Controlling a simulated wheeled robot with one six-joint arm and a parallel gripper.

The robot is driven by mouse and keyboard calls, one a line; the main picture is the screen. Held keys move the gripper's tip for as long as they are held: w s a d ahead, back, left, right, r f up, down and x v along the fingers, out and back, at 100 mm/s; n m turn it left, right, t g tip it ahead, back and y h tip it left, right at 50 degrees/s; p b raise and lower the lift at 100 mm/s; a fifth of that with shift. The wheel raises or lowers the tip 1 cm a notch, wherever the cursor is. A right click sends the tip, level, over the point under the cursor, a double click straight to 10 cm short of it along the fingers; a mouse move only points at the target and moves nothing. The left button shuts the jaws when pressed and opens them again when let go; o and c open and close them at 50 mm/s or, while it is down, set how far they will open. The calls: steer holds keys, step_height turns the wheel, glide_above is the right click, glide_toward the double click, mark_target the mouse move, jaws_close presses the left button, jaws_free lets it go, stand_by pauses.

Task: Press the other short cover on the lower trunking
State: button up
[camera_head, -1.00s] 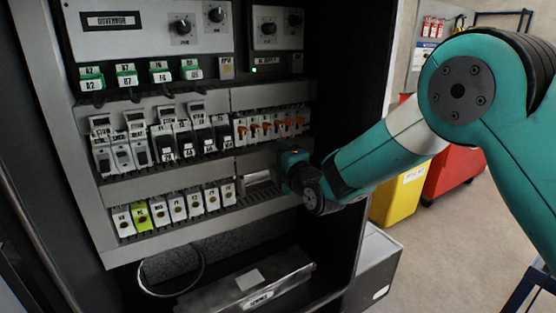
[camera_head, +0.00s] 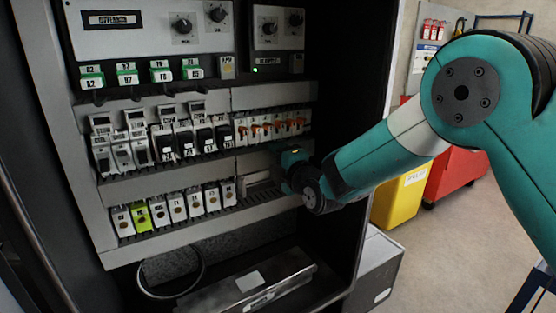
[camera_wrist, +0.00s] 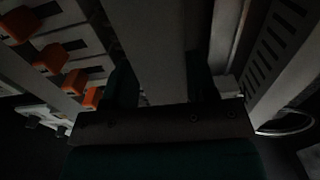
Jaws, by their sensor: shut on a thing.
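The lower trunking (camera_head: 170,181) is a grey strip between the breaker row and the row of terminal blocks in the cabinet. Its right part (camera_head: 255,160) runs up to my gripper. In the wrist view my gripper (camera_wrist: 162,88) is shut on a plain grey strip, the short cover (camera_wrist: 155,45), with one dark finger on each side. In the head view my gripper (camera_head: 292,160) is at the right end of the lower trunking, largely hidden by my wrist. I cannot tell whether the cover is fully seated.
Orange-switched breakers (camera_head: 270,126) sit just above the gripper; they also show left in the wrist view (camera_wrist: 75,80). Slotted trunking (camera_wrist: 275,55) runs on its right. Terminal blocks (camera_head: 177,208) stand lower left. The cabinet's right wall is close to my wrist.

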steer(key=shift+w, duration=0.1)
steer(key=o, duration=1)
steer(key=shift+r, duration=0.1)
